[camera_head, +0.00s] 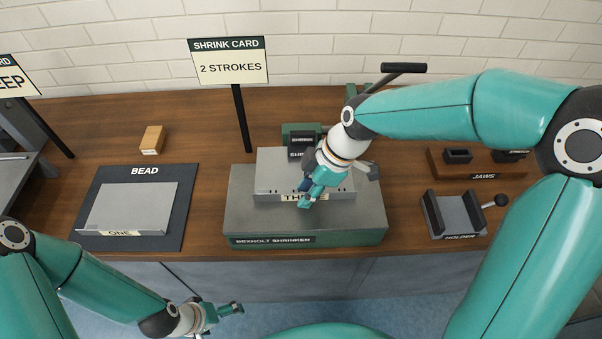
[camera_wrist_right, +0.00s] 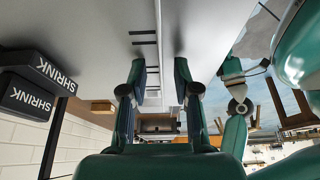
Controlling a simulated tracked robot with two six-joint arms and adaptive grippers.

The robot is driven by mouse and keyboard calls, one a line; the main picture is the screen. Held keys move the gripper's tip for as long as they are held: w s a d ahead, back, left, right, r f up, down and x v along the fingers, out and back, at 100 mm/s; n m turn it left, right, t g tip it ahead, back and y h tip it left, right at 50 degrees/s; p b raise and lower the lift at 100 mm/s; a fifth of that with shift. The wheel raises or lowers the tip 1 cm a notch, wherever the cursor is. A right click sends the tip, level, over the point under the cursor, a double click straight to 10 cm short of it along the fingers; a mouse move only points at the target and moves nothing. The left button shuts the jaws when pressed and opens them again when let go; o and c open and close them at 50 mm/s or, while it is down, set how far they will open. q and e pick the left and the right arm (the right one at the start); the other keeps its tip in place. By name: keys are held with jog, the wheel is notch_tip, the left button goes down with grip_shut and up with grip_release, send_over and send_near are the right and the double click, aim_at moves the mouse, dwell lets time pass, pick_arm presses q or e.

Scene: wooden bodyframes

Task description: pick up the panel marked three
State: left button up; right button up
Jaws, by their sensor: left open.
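The panel marked three (camera_head: 275,170) is a grey sheet with a front label, partly hidden by my right gripper; only "TH" reads. It lies on the green and grey shrinker (camera_head: 245,215). My right gripper (camera_head: 305,203) is at the label on the panel's front edge. In the right wrist view, my right gripper's fingers (camera_wrist_right: 160,80) stand apart on either side of a thin grey edge of the panel (camera_wrist_right: 159,35), with gaps visible between fingers and edge. My left gripper (camera_head: 238,308) is open and empty, low in front of the bench, away from the panel.
A panel marked one (camera_head: 130,208) lies on the dark bead mat (camera_head: 185,185) at left. A wooden block (camera_head: 153,139) sits behind it. The holder (camera_head: 455,215) and jaws rack (camera_head: 500,165) stand at right. A sign post (camera_head: 242,120) and a lever (camera_head: 403,67) rise behind the shrinker.

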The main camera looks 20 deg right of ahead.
grip_shut()
jog(key=shift+w+r, duration=0.1)
jog(key=shift+r, duration=0.15)
